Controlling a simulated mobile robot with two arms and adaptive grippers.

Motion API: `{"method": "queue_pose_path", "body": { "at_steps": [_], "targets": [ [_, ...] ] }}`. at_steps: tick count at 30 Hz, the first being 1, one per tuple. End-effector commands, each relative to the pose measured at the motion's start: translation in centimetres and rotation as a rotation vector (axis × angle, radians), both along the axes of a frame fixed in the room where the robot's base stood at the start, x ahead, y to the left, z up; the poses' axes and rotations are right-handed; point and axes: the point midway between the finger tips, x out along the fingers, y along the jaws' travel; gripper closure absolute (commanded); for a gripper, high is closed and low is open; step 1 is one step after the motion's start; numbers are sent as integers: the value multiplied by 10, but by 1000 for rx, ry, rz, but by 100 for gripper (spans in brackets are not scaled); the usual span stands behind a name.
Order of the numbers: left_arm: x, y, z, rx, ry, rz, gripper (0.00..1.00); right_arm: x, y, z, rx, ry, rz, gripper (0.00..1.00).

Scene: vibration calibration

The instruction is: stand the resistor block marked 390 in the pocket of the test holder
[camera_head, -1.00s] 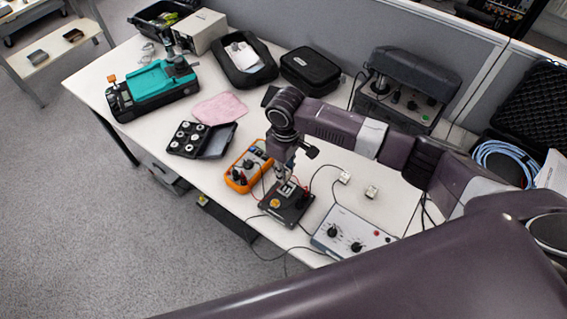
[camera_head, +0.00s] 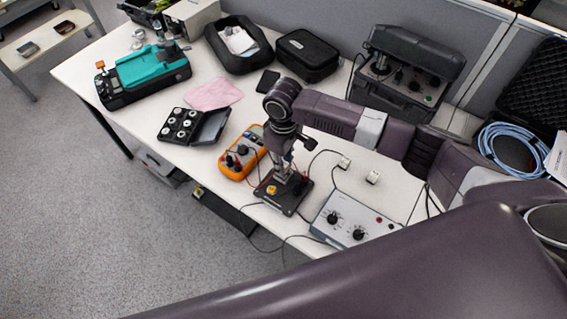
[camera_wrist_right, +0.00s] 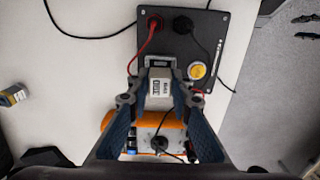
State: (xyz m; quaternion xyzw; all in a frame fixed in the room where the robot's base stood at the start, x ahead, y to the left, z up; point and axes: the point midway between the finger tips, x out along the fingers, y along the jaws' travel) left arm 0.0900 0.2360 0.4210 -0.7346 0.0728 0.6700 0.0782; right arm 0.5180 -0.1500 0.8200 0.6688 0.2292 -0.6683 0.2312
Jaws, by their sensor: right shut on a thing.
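My right gripper (camera_head: 284,175) points down over the test holder. In the right wrist view its fingers (camera_wrist_right: 158,92) are shut on a pale block (camera_wrist_right: 161,88) with a dark printed label, too small to read surely. The test holder (camera_head: 291,206) is a black plate with red and black terminals and a yellow-orange button; it also shows in the right wrist view (camera_wrist_right: 180,40). The framed pocket (camera_wrist_right: 158,62) shows just beyond the block. The block overlaps the pocket's near side; I cannot tell if it is inside or above. My left gripper is not in view.
An orange multimeter (camera_head: 238,164) stands close to the left of the holder, a grey control box (camera_head: 348,221) to its right. Two small blocks lie at the right, a nearer one (camera_head: 372,178) and another (camera_head: 344,163). Cables surround the holder. An open black case (camera_head: 211,127) lies farther left.

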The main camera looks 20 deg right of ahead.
Motion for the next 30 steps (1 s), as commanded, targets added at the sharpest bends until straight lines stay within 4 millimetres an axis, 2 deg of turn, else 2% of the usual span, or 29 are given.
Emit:
{"method": "queue_pose_path", "body": {
  "at_steps": [30],
  "targets": [
    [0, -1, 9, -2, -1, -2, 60, 0, 0, -2, 0, 0, 0, 100]
  ]
}}
